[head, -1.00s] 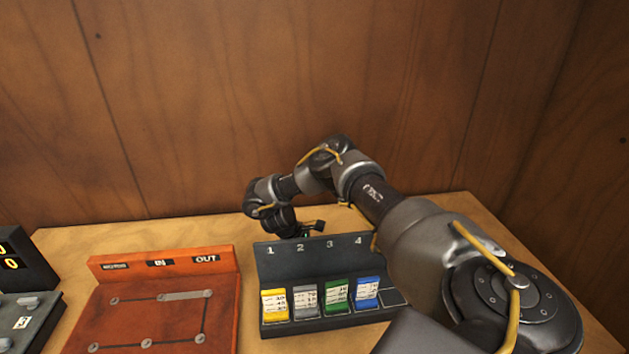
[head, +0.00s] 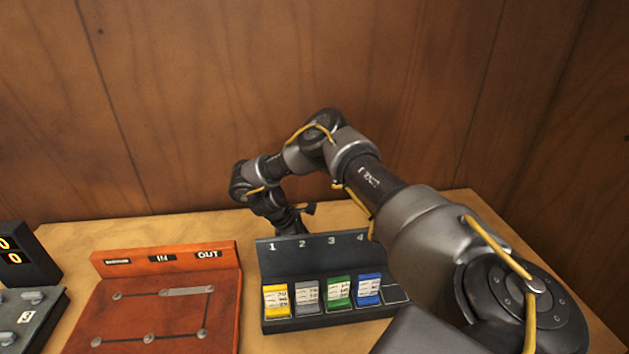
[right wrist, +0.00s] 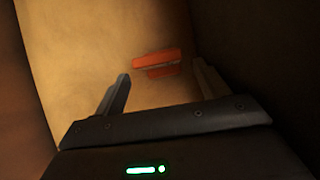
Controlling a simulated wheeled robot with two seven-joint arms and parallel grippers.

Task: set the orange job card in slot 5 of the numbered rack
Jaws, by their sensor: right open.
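The numbered rack (head: 275,258) is dark grey and stands on the bench, with numbers 1 to 4 readable on its back. Yellow, grey, green and blue cards sit in slots 1 to 4; the space right of the blue card (head: 369,289) looks empty, its number hidden by my arm. An orange-red piece, likely the orange job card (right wrist: 158,62), lies on the bench in the right wrist view, ahead of and between my fingers. My right gripper (right wrist: 163,85) is open and empty. In the head view it reaches behind the rack, its fingers hidden. My left gripper is out of view.
A red-orange board (head: 150,300) marked IN and OUT lies left of the rack. A dark box with a numeric display (head: 22,258) and a grey panel (head: 28,318) stand at far left. A wooden wall (head: 250,80) closes off the back.

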